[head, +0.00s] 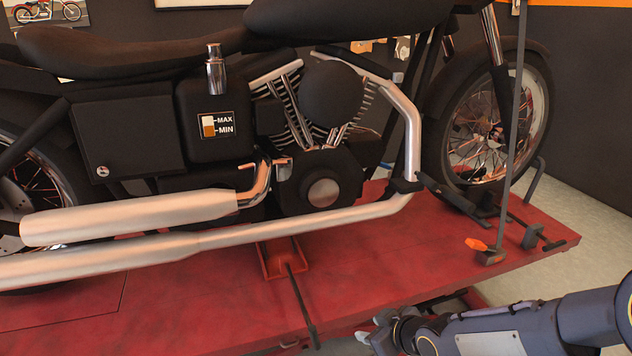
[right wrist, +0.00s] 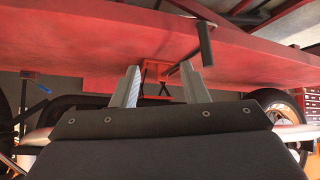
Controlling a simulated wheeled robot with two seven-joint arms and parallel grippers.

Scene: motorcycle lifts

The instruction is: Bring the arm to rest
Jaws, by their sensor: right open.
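My right arm comes in at the lower right of the head view. Its gripper (head: 372,335) is by the front edge of the red lift platform (head: 400,265), and its fingers show only small there. In the right wrist view the two grey fingers (right wrist: 160,86) stand apart with nothing held between them. Beyond them are the red platform (right wrist: 80,35) and a dark lever handle (right wrist: 204,44). I cannot tell whether the gripper touches the platform. My left gripper is in neither view.
A black motorcycle (head: 322,92) with long exhaust pipes (head: 130,215) stands on the platform. A dark rod (head: 301,308) reaches the platform's front edge. A strap (head: 515,120) runs up beside the front wheel, near an orange knob (head: 477,243). Pale floor (head: 590,230) is open at right.

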